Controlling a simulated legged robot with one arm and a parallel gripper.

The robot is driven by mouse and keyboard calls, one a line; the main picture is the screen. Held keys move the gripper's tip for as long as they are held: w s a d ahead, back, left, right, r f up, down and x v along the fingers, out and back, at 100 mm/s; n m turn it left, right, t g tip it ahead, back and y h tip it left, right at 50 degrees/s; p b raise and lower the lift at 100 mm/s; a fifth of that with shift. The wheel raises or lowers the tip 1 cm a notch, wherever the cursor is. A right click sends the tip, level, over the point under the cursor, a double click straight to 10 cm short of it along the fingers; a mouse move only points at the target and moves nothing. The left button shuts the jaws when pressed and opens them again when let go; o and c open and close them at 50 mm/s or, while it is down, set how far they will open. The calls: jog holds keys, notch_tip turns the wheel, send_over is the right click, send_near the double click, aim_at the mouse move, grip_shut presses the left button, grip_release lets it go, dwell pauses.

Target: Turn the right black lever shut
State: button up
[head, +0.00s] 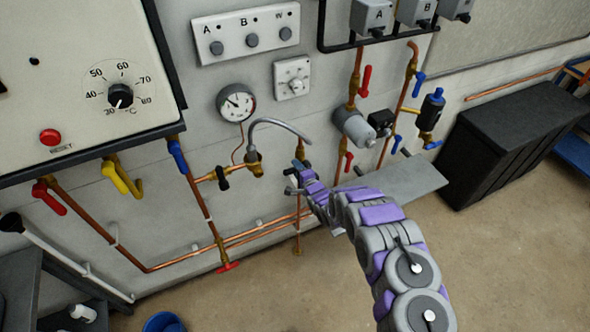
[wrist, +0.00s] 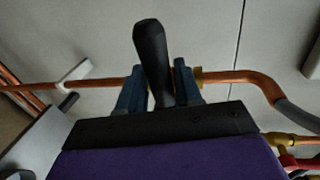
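The right black lever (wrist: 151,55) shows large in the wrist view, standing up in the picture in front of a copper pipe. My gripper (wrist: 161,85) has its two blue-grey fingers on either side of it, very close. I cannot tell whether both fingers touch it. In the head view my gripper (head: 297,183) is at the pipe below the curved grey hose, and it largely hides this lever. The left black lever (head: 222,178) is on the brass branch to the left, apart from my gripper.
A grey hose (head: 280,123) arches just above my gripper. A grey pump (head: 354,127) and blue and red levers are to the right. A pressure gauge (head: 236,102) is on the wall above.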

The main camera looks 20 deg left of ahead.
jog(key=shift+o, duration=1)
jog(key=shift+f, duration=0.1)
jog(key=shift+s, duration=0.1)
jog(key=shift+s+d+r, duration=0.2)
jog(key=shift+s+d, duration=0.05)
jog(key=shift+s, duration=0.05)
jog(key=v, duration=1.6)
jog(key=shift+d+p, duration=0.2)
jog(key=shift+p, duration=0.15)
jog(key=shift+r, duration=0.1)
